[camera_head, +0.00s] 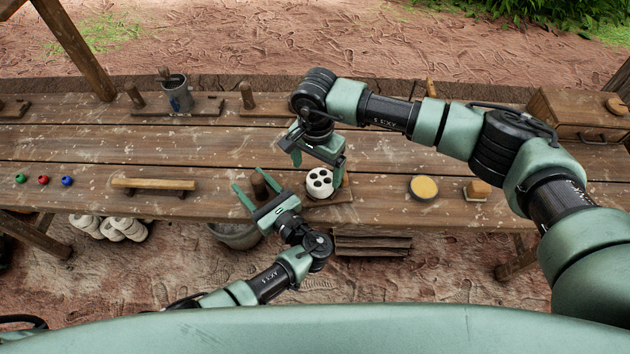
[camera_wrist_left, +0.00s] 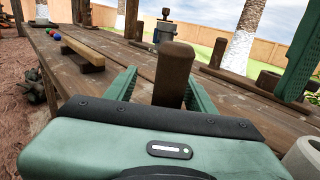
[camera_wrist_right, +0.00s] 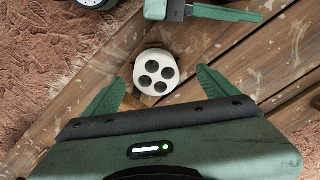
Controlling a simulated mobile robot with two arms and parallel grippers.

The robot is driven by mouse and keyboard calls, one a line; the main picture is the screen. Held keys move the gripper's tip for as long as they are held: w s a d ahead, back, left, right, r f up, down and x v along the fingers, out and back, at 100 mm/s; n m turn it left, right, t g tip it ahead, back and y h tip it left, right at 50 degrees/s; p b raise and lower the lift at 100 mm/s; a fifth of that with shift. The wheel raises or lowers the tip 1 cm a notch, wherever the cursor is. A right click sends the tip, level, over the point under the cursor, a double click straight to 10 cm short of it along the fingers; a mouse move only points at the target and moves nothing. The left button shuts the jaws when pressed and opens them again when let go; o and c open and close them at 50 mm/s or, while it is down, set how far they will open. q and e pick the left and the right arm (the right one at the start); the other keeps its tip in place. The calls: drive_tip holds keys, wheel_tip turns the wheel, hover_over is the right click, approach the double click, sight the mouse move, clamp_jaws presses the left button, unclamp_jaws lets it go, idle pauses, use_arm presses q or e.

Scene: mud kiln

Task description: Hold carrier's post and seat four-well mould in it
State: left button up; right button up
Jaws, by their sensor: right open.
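The white round mould (camera_head: 320,183) with dark wells sits upright at the wooden carrier (camera_head: 341,197); I cannot tell whether it is seated. The mould also shows in the right wrist view (camera_wrist_right: 157,72) and partly in the left wrist view (camera_wrist_left: 304,156). The carrier's brown post (camera_wrist_left: 174,74) stands upright left of the mould. My left gripper (camera_head: 256,187) is open with its fingers on either side of the post, a gap showing at one finger. My right gripper (camera_head: 317,163) is open above the mould, empty, its fingers to either side of it in the right wrist view.
A wooden bar (camera_head: 153,184) and small coloured balls (camera_head: 43,180) lie left on the bench. A yellow-topped round tin (camera_head: 423,188) and a wooden block (camera_head: 478,190) stand right. A grey bucket (camera_head: 234,234) is below the front edge. A metal pot (camera_head: 178,94) stands behind.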

use_arm(q)
drive_tip(key=shift+w+d+r, duration=0.1)
drive_tip(key=shift+d+r, duration=0.1)
drive_tip(key=shift+d, duration=0.05)
use_arm(e)
drive_tip(key=shift+s+a, duration=0.1)
drive_tip(key=shift+a, duration=0.05)
use_arm(q)
drive_tip(key=shift+d, duration=0.1)
drive_tip(key=v, duration=0.7)
drive_tip(key=shift+s+d, duration=0.2)
drive_tip(key=shift+s, duration=0.15)
use_arm(e)
drive_tip(key=shift+a, duration=0.1)
use_arm(q)
drive_tip(key=shift+f, duration=0.1)
